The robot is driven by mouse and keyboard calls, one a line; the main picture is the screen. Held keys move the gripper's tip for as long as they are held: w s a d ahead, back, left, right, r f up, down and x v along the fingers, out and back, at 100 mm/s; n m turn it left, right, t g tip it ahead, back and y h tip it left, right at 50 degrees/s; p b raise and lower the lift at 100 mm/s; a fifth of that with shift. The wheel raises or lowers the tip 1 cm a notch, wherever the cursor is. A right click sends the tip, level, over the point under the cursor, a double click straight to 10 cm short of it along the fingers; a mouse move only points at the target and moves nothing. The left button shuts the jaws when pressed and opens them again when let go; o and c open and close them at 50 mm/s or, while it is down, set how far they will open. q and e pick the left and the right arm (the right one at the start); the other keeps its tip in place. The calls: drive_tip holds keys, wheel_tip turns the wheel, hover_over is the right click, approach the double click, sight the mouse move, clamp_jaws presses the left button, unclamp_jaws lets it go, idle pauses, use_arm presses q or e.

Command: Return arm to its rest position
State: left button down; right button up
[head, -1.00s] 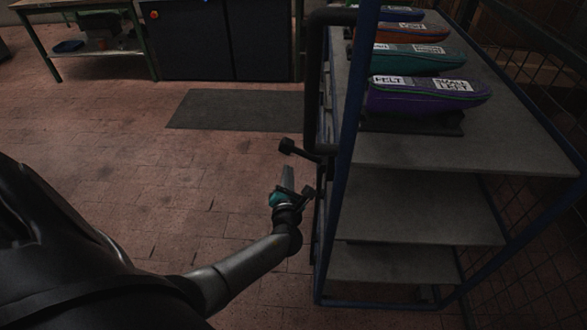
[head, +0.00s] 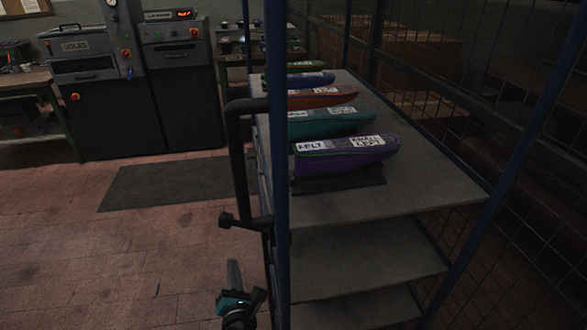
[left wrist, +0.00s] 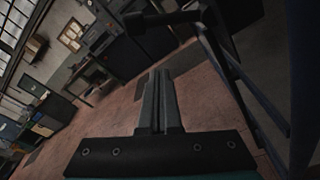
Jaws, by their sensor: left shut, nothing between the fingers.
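My left gripper (head: 235,275) is low at the bottom of the head view, just left of the rack's near blue post. In the left wrist view its two fingers (left wrist: 157,100) lie together, shut with nothing between them. It is apart from the felt shoes on the shelf. The rest of my left arm is mostly below the picture. My right gripper is in neither view.
A blue-framed rack (head: 281,180) with a black handle (head: 232,160) stands close to the right of my gripper. Its top shelf (head: 420,190) holds several labelled shoes, the nearest purple (head: 345,157). A dark mat (head: 165,182) and open tiled floor lie left.

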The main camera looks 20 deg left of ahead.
use_arm(q)
drive_tip(key=shift+f, duration=0.1)
drive_tip(key=s+d+f+n+g+h, duration=0.15)
drive_tip(key=s+f+n+g, duration=0.25)
drive_tip(key=s+f+n, duration=0.5)
drive_tip(key=s+d+f+n+g+h, duration=0.1)
drive_tip(key=s+f+n+g+h, duration=0.25)
drive_tip(key=s+f, duration=0.6)
drive_tip(key=s+d+f+n+g+h, duration=0.2)
drive_tip(key=s+d+f+n, duration=0.2)
drive_tip(key=s+n, duration=0.5)
drive_tip(key=s+d+f+n+g+h, duration=0.2)
drive_tip(key=s+d+f+n, duration=0.3)
drive_tip(key=s+f+n, duration=0.3)
drive_tip(key=s+n+g, duration=0.1)
drive_tip(key=s+n, duration=0.1)
drive_tip(key=n, duration=0.1)
drive_tip(key=shift+f+h, duration=0.15)
drive_tip(key=shift+h, duration=0.25)
